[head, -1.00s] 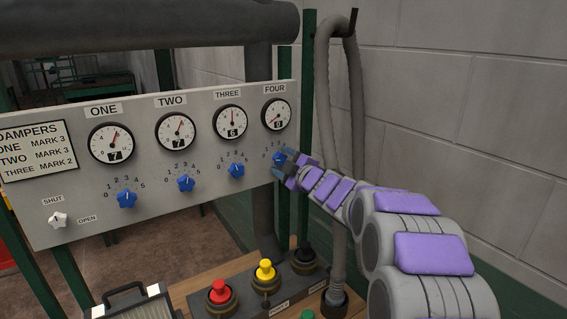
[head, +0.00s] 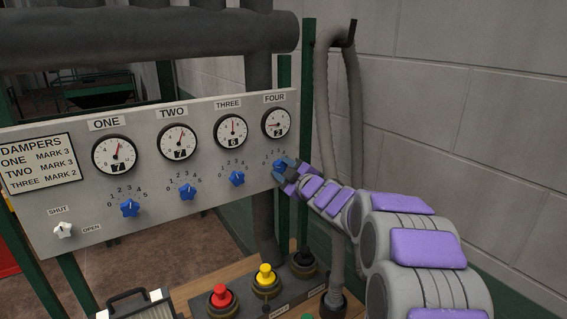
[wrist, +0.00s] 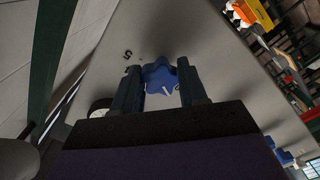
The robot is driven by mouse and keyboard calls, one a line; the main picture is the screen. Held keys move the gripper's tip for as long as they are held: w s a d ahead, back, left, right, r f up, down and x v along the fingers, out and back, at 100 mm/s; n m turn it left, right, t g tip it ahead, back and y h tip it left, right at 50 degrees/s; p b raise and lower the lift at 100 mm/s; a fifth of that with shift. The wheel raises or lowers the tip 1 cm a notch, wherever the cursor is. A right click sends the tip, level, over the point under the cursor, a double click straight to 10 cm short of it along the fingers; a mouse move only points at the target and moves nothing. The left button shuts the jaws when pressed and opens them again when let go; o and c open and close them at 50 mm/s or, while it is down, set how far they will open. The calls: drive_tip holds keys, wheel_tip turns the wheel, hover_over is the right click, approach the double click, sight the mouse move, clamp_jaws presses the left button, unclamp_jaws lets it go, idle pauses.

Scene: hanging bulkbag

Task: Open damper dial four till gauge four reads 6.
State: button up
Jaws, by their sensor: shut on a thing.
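Damper dial four, a blue star-shaped knob (wrist: 159,74), sits on the grey panel (head: 150,228) under gauge four (head: 276,123). My gripper (wrist: 161,92) is shut on it, a finger on each side. In the head view my gripper (head: 282,170) covers most of the knob and part of its scale. Gauge four's number window looks like 2, with the needle pointing left; the digit is small.
Gauges one (head: 115,155), two (head: 177,141) and three (head: 230,131) have blue dials below them. A sign (head: 38,164) lists damper marks. Red (head: 221,296) and yellow (head: 266,276) buttons stand below. A hose (head: 327,110) hangs by the right wall.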

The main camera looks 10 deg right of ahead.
drive_tip(key=m+p, duration=0.2)
drive_tip(key=p, duration=0.2)
drive_tip(key=shift+r+m+p, duration=0.1)
drive_tip(key=shift+m+p, duration=0.2)
drive_tip(key=shift+p, duration=0.05)
drive_tip(key=shift+a+f+m+p, duration=0.1)
drive_tip(key=shift+f+m+p, duration=0.1)
drive_tip(key=shift+m+p, duration=0.75)
drive_tip(key=shift+f, duration=0.1)
drive_tip(key=o, duration=1.1)
drive_tip(key=shift+c, duration=0.2)
drive_tip(key=p+v, duration=0.1)
drive_tip(key=v, duration=1.6)
drive_tip(key=shift+s+p, duration=0.2)
drive_tip(key=shift+p, duration=0.1)
